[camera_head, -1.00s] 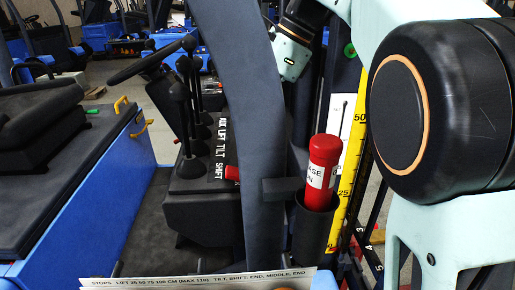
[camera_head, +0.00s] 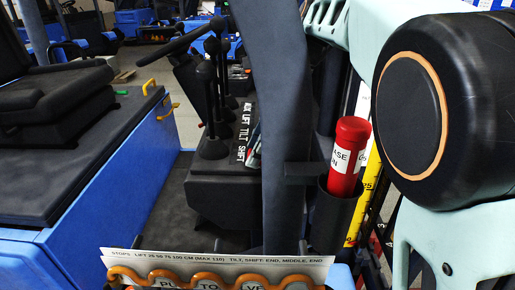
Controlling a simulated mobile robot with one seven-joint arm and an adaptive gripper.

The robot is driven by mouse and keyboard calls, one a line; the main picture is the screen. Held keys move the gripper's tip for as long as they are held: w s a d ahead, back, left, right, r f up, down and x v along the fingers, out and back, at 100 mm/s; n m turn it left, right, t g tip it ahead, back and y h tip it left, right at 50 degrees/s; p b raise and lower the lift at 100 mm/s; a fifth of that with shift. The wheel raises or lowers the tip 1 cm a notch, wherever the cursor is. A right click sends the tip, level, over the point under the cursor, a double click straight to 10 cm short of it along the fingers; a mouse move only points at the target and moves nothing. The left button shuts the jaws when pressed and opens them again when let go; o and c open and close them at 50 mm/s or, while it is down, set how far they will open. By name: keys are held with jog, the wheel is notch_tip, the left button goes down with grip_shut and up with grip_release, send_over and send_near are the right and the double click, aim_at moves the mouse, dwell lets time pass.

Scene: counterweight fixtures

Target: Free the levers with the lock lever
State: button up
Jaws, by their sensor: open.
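Several black-knobbed levers (camera_head: 209,100) stand on the dark console (camera_head: 222,190), beside the white labels AUX, LIFT, TILT and SHIFT. The red lock lever end at the console's right side is not visible now. A small grey and pale piece, which looks like the tip of my gripper (camera_head: 254,148), shows there, beside the SHIFT label. The dark pillar (camera_head: 282,120) hides most of the gripper. Whether it touches the lock lever cannot be told.
A red cylinder (camera_head: 349,150) with a white label stands in a black holder (camera_head: 335,215) by a yellow scale (camera_head: 364,195). A stops sign (camera_head: 215,261) and an orange wavy bar (camera_head: 215,279) are in front. The seat (camera_head: 60,90) and blue body (camera_head: 115,165) are left.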

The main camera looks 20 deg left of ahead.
jog(key=shift+f, duration=0.15)
jog(key=shift+c, duration=0.5)
jog(key=c, duration=1.1)
jog(key=shift+o, duration=0.2)
jog(key=shift+w+d+r+g+y+p, duration=0.1)
jog(key=shift+d+r+g+y+p, duration=0.15)
jog(key=shift+y, duration=0.5)
jog(key=shift+w+d+r+g+y+p, duration=0.15)
jog(key=shift+d+y+p, duration=0.2)
jog(key=shift+y, duration=0.4)
jog(key=y, duration=0.1)
jog(key=d+y, duration=0.1)
jog(key=y, duration=0.1)
jog(key=shift+w+d+r+g+y+p, duration=0.1)
jog(key=shift+d+r+g+y+p, duration=0.1)
jog(key=shift+g+y+p, duration=0.15)
jog(key=y, duration=0.1)
jog(key=d+y, duration=0.1)
jog(key=g+y, duration=0.1)
jog(key=y, duration=0.1)
jog(key=shift+w+d+f, duration=0.1)
jog(key=shift+w+d, duration=0.1)
jog(key=shift+d, duration=0.15)
jog(key=shift+w+d+f+g+y, duration=0.1)
jog(key=shift+d+g+y, duration=0.15)
jog(key=shift+y, duration=0.55)
jog(key=shift+d+f+g+y, duration=0.1)
jog(key=shift+d+y, duration=0.15)
jog(key=shift+y, duration=0.5)
